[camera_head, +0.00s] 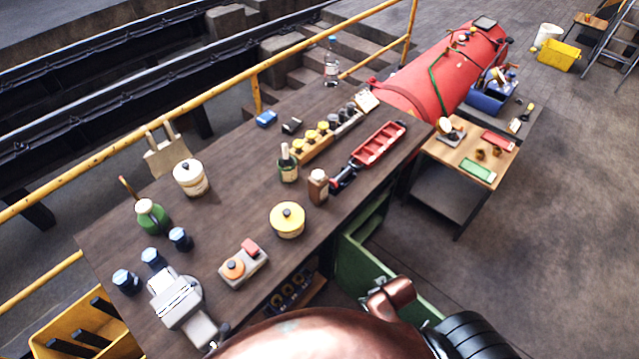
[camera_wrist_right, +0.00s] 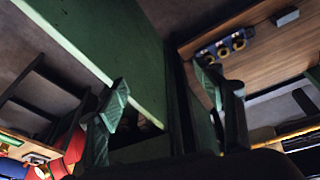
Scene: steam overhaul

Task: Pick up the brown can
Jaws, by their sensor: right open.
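A small brown can (camera_head: 318,186) with a pale top stands upright on the dark workbench (camera_head: 235,215), near its right edge. It is between the green bottle (camera_head: 288,165) and the red tray (camera_head: 378,145). I cannot make out the brown can in the right wrist view. My right gripper (camera_wrist_right: 170,106) is open there, with its two fingers apart and nothing seen between them but background. A green panel lies beyond the fingers. In the head view the right gripper's fingertips cannot be made out, and parts of my arm fill the bottom. My left gripper is not in view.
A cream pot with yellow lid (camera_head: 287,219) and an orange-button box (camera_head: 243,263) stand nearer on the bench. A vise (camera_head: 180,303) sits at the near left. The green cabinet (camera_head: 375,268) is below the bench edge. Open floor lies right, beyond a small table (camera_head: 460,148).

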